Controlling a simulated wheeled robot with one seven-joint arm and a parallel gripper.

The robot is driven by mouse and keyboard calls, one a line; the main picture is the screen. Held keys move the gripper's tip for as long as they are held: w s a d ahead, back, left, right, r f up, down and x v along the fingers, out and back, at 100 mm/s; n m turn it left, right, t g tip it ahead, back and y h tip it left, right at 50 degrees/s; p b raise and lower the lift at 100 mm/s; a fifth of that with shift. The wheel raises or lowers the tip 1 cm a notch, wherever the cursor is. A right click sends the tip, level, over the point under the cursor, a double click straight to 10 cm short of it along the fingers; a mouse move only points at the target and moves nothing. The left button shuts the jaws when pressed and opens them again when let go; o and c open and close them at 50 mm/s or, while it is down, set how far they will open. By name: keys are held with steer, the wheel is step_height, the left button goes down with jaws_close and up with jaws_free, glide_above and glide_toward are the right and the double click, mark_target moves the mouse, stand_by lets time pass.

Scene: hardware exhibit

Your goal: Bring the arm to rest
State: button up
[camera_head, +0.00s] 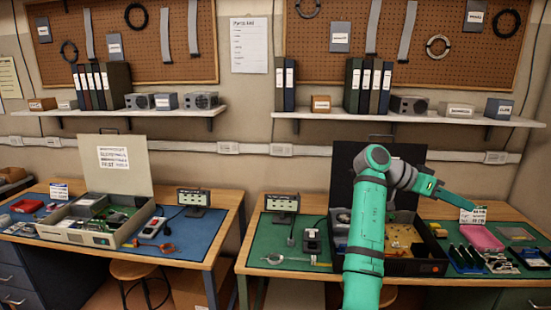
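My teal arm rises from the bottom of the head view, bends at a grey joint and reaches right. Its far end, where my gripper (476,206) is, points right and slightly down. The fingers are too small to tell open from shut, and I make out nothing held. My arm hides part of the open black case (398,268) on that bench.
The right workbench (300,275) also holds a small display, a caliper and trays of parts. The left workbench (190,257) holds an open beige case (75,236), a meter and tools. Shelves (160,111) with binders and boxes line the wall. Stools stand below the benches.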

steer(key=w+a+f+n+t, duration=0.2)
steer(key=a+f+n, duration=0.1)
steer(key=f, duration=0.8)
steer(key=w+a+f+n+t, duration=0.2)
steer(key=a+f+t, duration=0.15)
steer(key=f, duration=0.75)
steer(key=w+a+f+n+t, duration=0.1)
steer(key=w+a+f+n, duration=0.25)
steer(key=f, duration=0.65)
steer(key=s+a+f+n+t+y, duration=0.3)
steer(key=s+a+f, duration=0.2)
steer(key=a+f, duration=0.55)
steer(key=s+a+f+n+t+y, duration=0.25)
steer(key=s+a+f, duration=0.45)
steer(key=f, duration=0.6)
steer(key=s+a+f+n+t+y, duration=0.1)
steer(key=s+a+t+y, duration=0.1)
steer(key=s+a, duration=0.8)
steer(key=s+a+f+n+t+y, duration=0.25)
steer(key=s+a, duration=0.55)
steer(key=s, duration=0.4)
steer(key=s+a+r+t+y, duration=0.1)
steer(key=s+a+r, duration=0.2)
steer(key=s+r, duration=0.6)
steer(key=s+a+r+t+y, duration=0.1)
steer(key=s+a+r+y, duration=0.1)
steer(key=s+r, duration=0.7)
steer(key=shift+s+a+r, duration=0.15)
steer(key=shift+s+a, duration=0.25)
steer(key=shift+s, duration=0.45)
